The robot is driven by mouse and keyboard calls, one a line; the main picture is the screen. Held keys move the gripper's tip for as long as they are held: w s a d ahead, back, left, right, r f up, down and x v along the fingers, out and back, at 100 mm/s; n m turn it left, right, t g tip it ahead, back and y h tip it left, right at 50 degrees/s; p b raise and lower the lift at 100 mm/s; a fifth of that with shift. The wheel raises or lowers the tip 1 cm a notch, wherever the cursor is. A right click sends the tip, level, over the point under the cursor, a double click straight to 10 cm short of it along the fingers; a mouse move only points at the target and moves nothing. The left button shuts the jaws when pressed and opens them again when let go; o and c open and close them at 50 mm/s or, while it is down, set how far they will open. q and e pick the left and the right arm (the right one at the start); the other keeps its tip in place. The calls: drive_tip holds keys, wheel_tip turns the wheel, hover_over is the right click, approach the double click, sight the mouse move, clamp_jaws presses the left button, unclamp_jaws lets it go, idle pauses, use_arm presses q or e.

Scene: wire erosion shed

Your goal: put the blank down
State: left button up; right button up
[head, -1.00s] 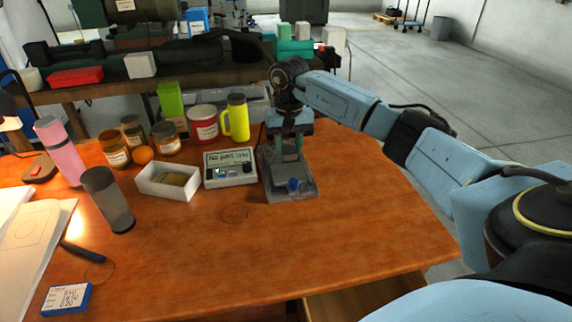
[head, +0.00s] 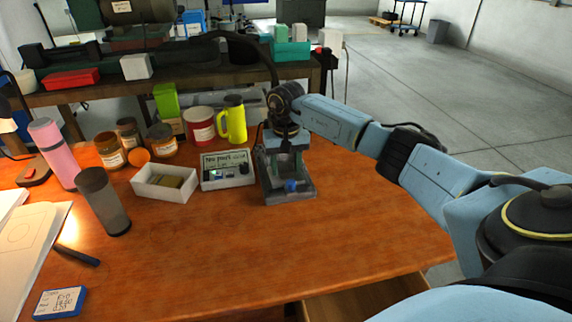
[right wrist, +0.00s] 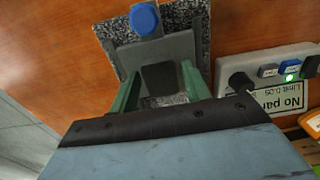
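The blank appears to be the dark grey square piece (right wrist: 159,77) between my fingertips in the right wrist view. It is over or on the pale plate of a gauge stand (head: 299,192) with a speckled base and a blue knob. My right gripper (right wrist: 160,72) reaches down into the stand. Its two green fingers are on either side of the dark piece. I cannot tell whether they touch it or whether the piece rests on the plate. In the head view the right gripper (head: 287,160) largely hides that spot. My left gripper is not in view.
A readout box (head: 228,170) reading "No part" stands beside the stand. A white tray (head: 165,194) with flat pieces is left of it. Jars, a yellow mug (head: 233,122) and a dark tumbler (head: 104,203) stand nearby. The front middle of the wooden table (head: 225,255) is clear.

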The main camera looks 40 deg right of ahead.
sight(286, 168)
drive_tip(key=shift+o, duration=0.9)
drive_tip(key=shift+r, duration=0.1)
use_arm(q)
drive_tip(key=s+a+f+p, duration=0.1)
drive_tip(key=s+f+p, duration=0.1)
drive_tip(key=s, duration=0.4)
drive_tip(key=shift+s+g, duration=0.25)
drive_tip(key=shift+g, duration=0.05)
use_arm(e)
wheel_tip(286, 168, up, 12)
